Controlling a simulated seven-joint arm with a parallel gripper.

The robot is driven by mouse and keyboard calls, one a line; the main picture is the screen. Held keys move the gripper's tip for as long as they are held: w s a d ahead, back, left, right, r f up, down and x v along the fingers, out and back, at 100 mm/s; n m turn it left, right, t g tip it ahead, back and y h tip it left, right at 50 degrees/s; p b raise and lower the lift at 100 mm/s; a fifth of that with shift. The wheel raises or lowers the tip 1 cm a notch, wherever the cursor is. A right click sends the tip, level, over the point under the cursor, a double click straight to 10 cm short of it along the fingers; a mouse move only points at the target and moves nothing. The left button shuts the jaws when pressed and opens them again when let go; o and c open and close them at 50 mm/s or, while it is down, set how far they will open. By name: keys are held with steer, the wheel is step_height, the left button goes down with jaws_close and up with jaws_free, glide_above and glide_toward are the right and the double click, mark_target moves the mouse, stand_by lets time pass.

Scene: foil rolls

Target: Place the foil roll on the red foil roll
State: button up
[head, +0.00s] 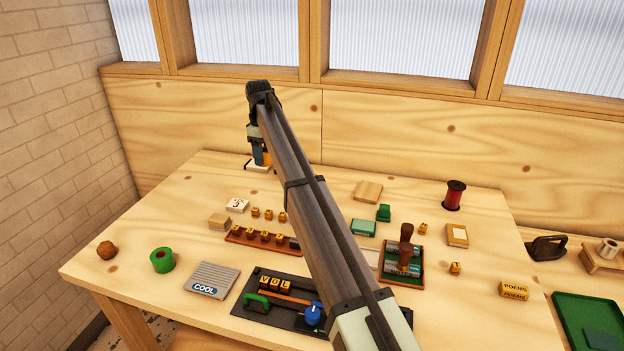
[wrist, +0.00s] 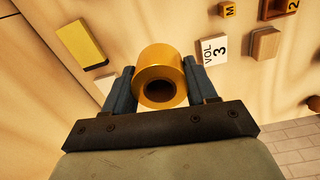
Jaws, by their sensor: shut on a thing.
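A gold foil roll (wrist: 160,64) is between the two blue fingers of my gripper (wrist: 160,75) in the wrist view, with its dark open end facing the camera. The gripper is shut on it. In the head view my gripper (head: 258,156) is at the far left of the table, near its back edge; the roll is mostly hidden there. The red foil roll (head: 455,195) stands upright at the back right of the table, well apart from my gripper.
A yellow block (wrist: 80,43) and a white VOL 3 card (wrist: 213,49) lie near the gripper. Small letter cubes (head: 268,214), a tray with stamps (head: 403,262) and a dark panel (head: 275,303) fill the middle. A wooden wall (head: 400,140) stands behind the table.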

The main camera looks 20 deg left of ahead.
steer(key=w+d+r+n, duration=0.1)
steer(key=w+d+n, duration=0.1)
steer(key=w+d, duration=0.35)
steer(key=w+d+r+n, duration=0.1)
steer(key=w+d+n, duration=0.1)
steer(key=d, duration=0.7)
steer(key=shift+w+a+f, duration=0.1)
steer(key=shift+a+f, duration=0.05)
steer(key=shift+f, duration=2.3)
steer(key=shift+w+a+f, duration=0.1)
steer(key=shift+f, duration=2.35)
steer(key=o, duration=1.1)
steer(key=shift+f, duration=0.1)
step_height(320, 180, up, 12)
